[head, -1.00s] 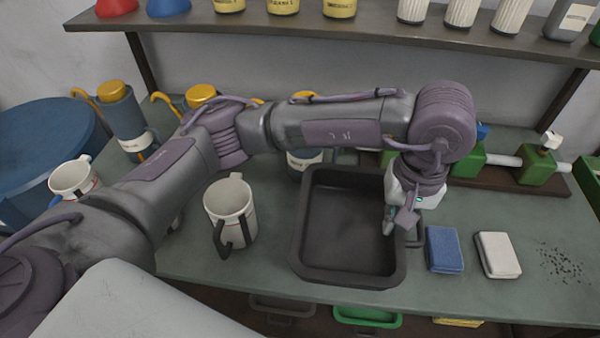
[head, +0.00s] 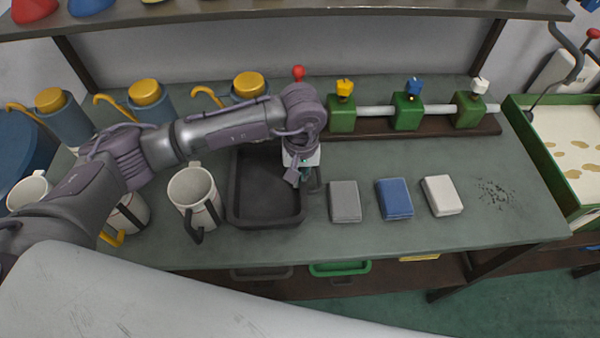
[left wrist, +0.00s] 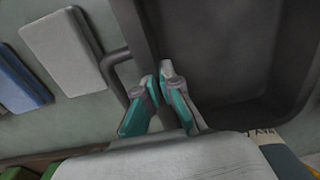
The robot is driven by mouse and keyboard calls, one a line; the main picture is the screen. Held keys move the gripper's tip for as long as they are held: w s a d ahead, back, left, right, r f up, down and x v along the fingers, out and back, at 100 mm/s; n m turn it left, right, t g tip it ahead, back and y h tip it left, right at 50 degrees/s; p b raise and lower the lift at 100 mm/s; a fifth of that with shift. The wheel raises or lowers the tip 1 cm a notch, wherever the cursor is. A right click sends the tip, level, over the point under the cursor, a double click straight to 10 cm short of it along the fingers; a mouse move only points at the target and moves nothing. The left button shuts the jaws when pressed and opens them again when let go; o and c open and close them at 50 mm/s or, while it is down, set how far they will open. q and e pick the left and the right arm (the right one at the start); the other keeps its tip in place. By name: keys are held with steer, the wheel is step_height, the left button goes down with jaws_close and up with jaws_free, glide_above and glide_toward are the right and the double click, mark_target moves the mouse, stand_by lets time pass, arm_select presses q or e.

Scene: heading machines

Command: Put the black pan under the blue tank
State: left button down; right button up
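The black pan (head: 265,216) is a deep rectangular tray on or just above the bench; I cannot tell if it touches. My left gripper (head: 297,180) is at its right wall, beside the side handle. In the left wrist view, the fingers (left wrist: 159,78) are closed together on the wall of the pan (left wrist: 222,65), with the handle (left wrist: 113,72) alongside. Several blue-grey tanks with yellow caps stand along the back: left (head: 68,124), middle (head: 152,106) and right (head: 246,89). My left forearm hides part of them. My right gripper is out of view.
White mugs (head: 192,188) stand close left of the pan. Grey (head: 344,201), blue (head: 395,199) and white (head: 442,195) blocks lie to its right. Green valves on a pipe (head: 375,111) are behind. A shelf (head: 300,20) hangs above.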

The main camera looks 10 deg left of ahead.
arm_select(q)
steer(key=shift+f, duration=0.25)
steer(key=shift+f, duration=0.15)
steer(key=c, duration=1.3)
jaws_free()
